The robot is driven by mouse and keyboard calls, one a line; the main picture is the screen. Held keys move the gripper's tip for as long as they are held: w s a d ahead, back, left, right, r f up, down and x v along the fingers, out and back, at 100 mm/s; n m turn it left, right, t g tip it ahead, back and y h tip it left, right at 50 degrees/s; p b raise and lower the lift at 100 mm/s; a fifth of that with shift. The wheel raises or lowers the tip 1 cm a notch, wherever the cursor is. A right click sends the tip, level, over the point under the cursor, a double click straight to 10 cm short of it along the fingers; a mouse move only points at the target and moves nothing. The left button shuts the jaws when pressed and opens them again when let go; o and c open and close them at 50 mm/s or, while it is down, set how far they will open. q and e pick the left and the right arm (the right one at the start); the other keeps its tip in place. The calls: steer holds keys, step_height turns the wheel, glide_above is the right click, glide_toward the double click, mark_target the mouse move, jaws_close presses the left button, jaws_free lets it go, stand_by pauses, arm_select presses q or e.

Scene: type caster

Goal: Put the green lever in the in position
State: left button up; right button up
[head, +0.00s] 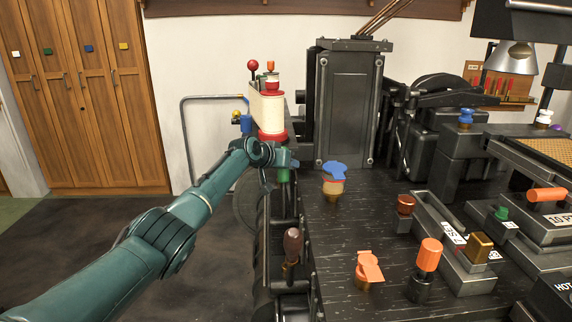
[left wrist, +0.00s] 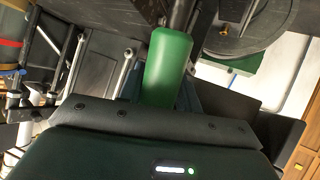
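The green lever (head: 284,176) has a rounded green handle on the left side of the black machine, just below my left gripper (head: 284,160) in the head view. In the left wrist view the green handle (left wrist: 168,62) fills the space straight in front of the gripper palm, with a dark shaft beyond it. Dark finger parts lie close on both sides of the handle. Whether they press on it cannot be told. The lever's base is partly hidden. My right gripper is in neither view.
A red-and-cream cylinder (head: 268,108) stands behind the gripper. A brown-handled lever (head: 292,245) is nearer on the machine's left edge. A blue knob (head: 334,171) and orange knobs (head: 369,266) stand on the black top. Open floor lies left, before wooden lockers (head: 90,90).

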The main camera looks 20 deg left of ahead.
arm_select(q)
steer(key=o, duration=0.3)
steer(key=shift+s+a+r+p, duration=0.15)
steer(key=shift+s+r+p, duration=0.2)
steer(key=shift+s, duration=0.1)
steer(key=v, duration=1.2)
steer(key=shift+p, duration=0.45)
steer(key=shift+f, duration=0.1)
steer(key=shift+s, duration=0.1)
